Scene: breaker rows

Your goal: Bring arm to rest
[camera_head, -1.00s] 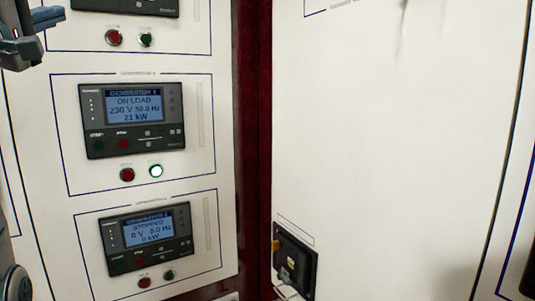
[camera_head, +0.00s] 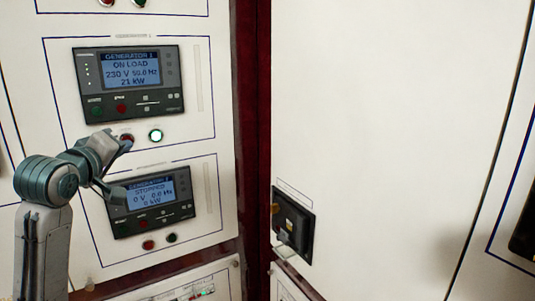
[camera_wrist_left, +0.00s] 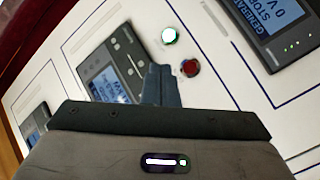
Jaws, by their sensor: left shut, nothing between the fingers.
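My left arm comes in from the lower left in the head view and bends toward the generator panel. My left gripper (camera_head: 124,146) is in front of the panel, beside the red button under the Generator 1 controller (camera_head: 128,82). Its shut, empty fingers also show in the left wrist view (camera_wrist_left: 161,84), against the panel between a dark controller and the red button. I cannot tell whether they touch the panel. The arm partly covers the left side of the lower controller (camera_head: 150,203), which reads stopped. My right gripper is out of view.
The red button (camera_head: 127,138) and lit green button (camera_head: 156,135) sit under the upper controller. A black switch unit (camera_head: 292,225) is on the white cabinet at right. The large white panel (camera_head: 390,130) is bare. A dark device (camera_head: 526,230) shows at the right edge.

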